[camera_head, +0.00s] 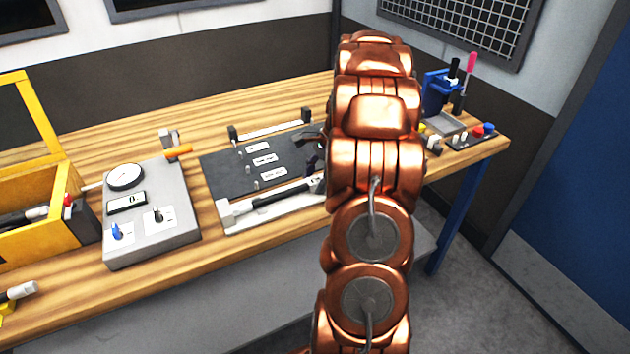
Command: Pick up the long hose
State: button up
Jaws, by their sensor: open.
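A long black tube-like piece with pale ends (281,196) lies along the front edge of a dark board (222,171) on the wooden bench. It looks like the long hose, but I cannot be sure; its right end is hidden behind my arm. My copper-coloured arm crosses the middle of the view. Dark fingers of my gripper (312,152) show just left of the arm, over the right part of the board. They are apart, with no held thing visible between them. Much of the gripper is hidden by the arm.
A grey gauge box (150,235) stands left of the board, and a yellow toolbox (35,238) is at far left. A pale bar between black posts (270,130) is behind the board. A blue holder (437,92) and small coloured parts are at right.

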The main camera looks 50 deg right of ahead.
jog(key=shift+c, duration=0.4)
grip_shut()
jog(key=shift+r, duration=0.1)
